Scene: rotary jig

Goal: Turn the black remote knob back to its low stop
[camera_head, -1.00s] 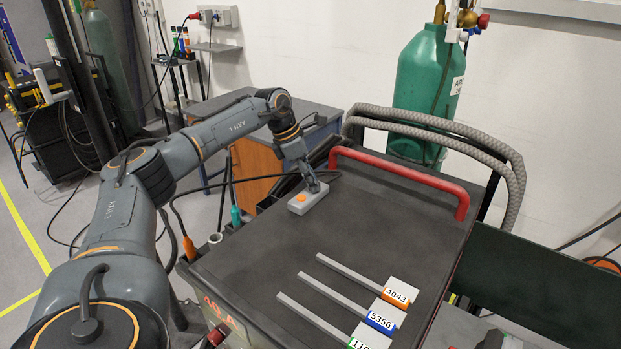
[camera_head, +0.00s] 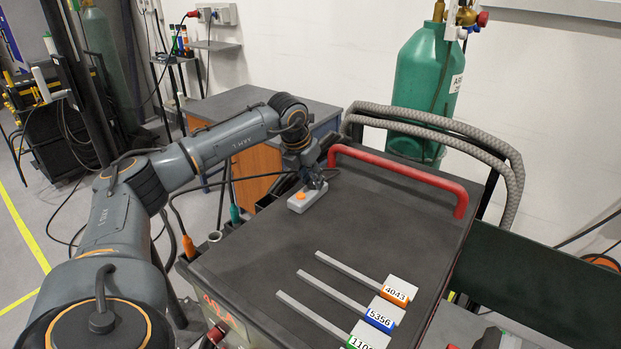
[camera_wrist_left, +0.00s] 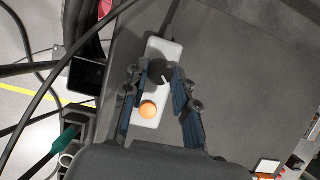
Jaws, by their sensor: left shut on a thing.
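The grey remote (camera_head: 307,200) lies at the far left part of the dark cart top, with an orange button on its near end. The remote also shows in the left wrist view (camera_wrist_left: 149,118). Its black knob (camera_wrist_left: 161,73) has a white pointer line, tilted in that view. My left gripper (camera_head: 313,183) is over the remote's far end. In the wrist view its two fingers (camera_wrist_left: 160,78) stand on either side of the knob, shut on it. In the head view the gripper hides the knob. My right gripper is not in view.
A red handle bar (camera_head: 400,175) runs along the cart's far edge. Several grey rods with numbered tags, one orange (camera_head: 396,293), lie at the near right. A black cable leaves the remote's far end. The middle of the cart top (camera_head: 350,220) is clear.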

